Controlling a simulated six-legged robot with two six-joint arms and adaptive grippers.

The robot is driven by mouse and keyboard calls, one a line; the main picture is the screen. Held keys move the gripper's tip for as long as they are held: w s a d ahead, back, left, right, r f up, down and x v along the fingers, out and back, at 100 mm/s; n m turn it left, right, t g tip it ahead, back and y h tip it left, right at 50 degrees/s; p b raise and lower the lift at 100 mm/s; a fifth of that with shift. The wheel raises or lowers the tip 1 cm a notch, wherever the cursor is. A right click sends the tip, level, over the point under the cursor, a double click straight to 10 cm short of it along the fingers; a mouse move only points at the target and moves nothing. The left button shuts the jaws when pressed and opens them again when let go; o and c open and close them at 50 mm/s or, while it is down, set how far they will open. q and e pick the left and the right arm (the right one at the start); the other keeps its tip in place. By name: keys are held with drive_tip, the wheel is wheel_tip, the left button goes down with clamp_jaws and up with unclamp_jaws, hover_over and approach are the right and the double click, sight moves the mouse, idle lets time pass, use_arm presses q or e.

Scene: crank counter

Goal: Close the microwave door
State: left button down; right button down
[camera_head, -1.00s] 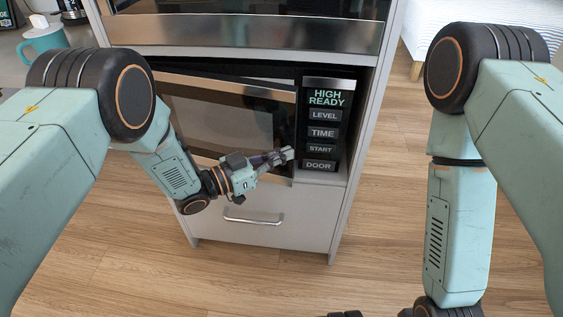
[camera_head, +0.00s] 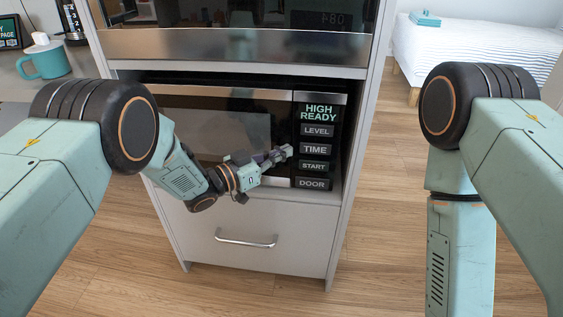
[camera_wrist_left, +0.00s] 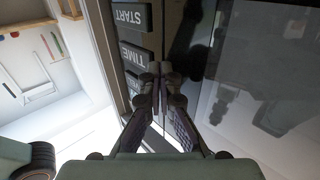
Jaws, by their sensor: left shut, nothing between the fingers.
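The microwave (camera_head: 319,100) sits in the open shelf of the cabinet, with its button panel on the right. Its dark glass door (camera_head: 220,130) lies about flush with the panel; I see no clear gap, though my left arm hides its lower left part. In the left wrist view the shut fingertips (camera_wrist_left: 160,70) are in front of the seam between the door glass (camera_wrist_left: 275,75) and the buttons. Contact with the door cannot be told. My right gripper is out of view.
A drawer with a metal handle (camera_head: 246,240) is below the microwave, and an oven (camera_head: 240,45) is above it. A teal mug (camera_head: 45,58) stands on the counter at left. A bed (camera_head: 470,45) is at the back right. Wooden floor (camera_head: 385,210) right of the cabinet is clear.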

use_arm(q)
drive_tip(key=shift+w+r, duration=0.2)
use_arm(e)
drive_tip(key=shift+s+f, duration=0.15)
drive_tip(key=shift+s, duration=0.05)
use_arm(q)
drive_tip(key=shift+w+r+t, duration=0.2)
drive_tip(key=shift+t, duration=0.1)
drive_tip(key=shift+s+f, duration=0.1)
drive_tip(key=shift+s, duration=0.1)
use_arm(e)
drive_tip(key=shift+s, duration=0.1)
